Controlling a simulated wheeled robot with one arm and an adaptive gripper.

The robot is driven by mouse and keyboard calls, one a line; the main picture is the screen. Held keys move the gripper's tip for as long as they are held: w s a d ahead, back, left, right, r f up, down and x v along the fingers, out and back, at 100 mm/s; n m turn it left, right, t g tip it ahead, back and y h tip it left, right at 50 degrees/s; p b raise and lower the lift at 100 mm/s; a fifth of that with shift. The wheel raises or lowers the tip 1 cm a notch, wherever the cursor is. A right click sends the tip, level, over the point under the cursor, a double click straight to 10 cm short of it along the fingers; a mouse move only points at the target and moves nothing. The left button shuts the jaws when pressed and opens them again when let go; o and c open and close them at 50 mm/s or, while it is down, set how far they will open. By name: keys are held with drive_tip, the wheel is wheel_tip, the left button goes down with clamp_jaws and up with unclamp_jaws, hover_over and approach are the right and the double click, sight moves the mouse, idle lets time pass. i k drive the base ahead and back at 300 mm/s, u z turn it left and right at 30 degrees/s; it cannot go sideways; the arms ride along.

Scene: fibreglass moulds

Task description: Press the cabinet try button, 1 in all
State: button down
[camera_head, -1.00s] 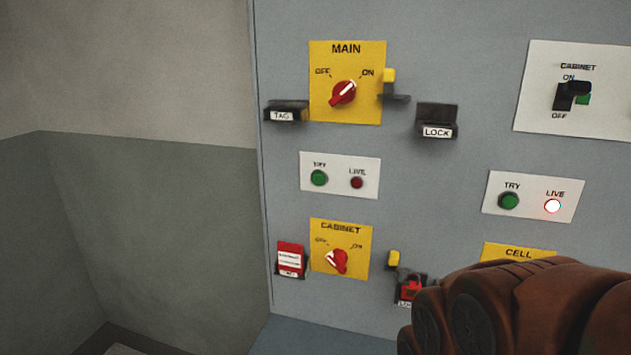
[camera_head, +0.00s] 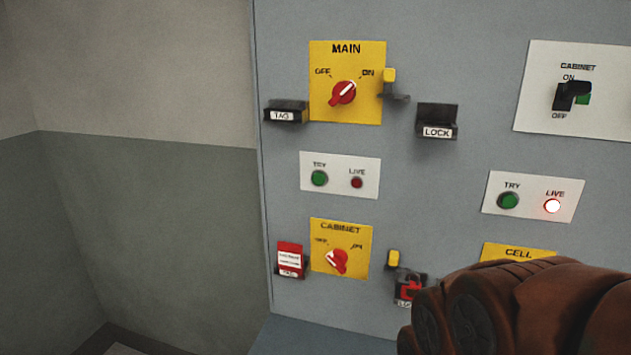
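A white plate (camera_head: 340,187) on the grey panel, between the MAIN and yellow CABINET plates, carries a green TRY button (camera_head: 319,178) and a dark, unlit LIVE lamp (camera_head: 357,183). A second white plate (camera_head: 527,212) to the right, below a white CABINET switch plate (camera_head: 600,93), has a green TRY button (camera_head: 508,201) and a brightly lit LIVE lamp (camera_head: 552,206). No label shows which TRY button belongs to the cabinet. My arm fills the lower right corner in front of the panel. My gripper does not show.
The MAIN switch (camera_head: 344,93) points to ON. The yellow CABINET switch (camera_head: 337,262) points to OFF. A red tag (camera_head: 290,258) hangs in a holder to its left, and a red padlock (camera_head: 411,288) sits at its lower right. My arm partly covers the yellow CELL plate (camera_head: 518,251).

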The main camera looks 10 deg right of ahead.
sight(318, 179)
drive_tip(key=z, duration=2.3)
drive_tip(key=k, duration=1.45)
drive_tip(key=u, duration=2.25)
drive_tip(key=i, duration=0.5)
drive_tip(key=z, duration=0.05)
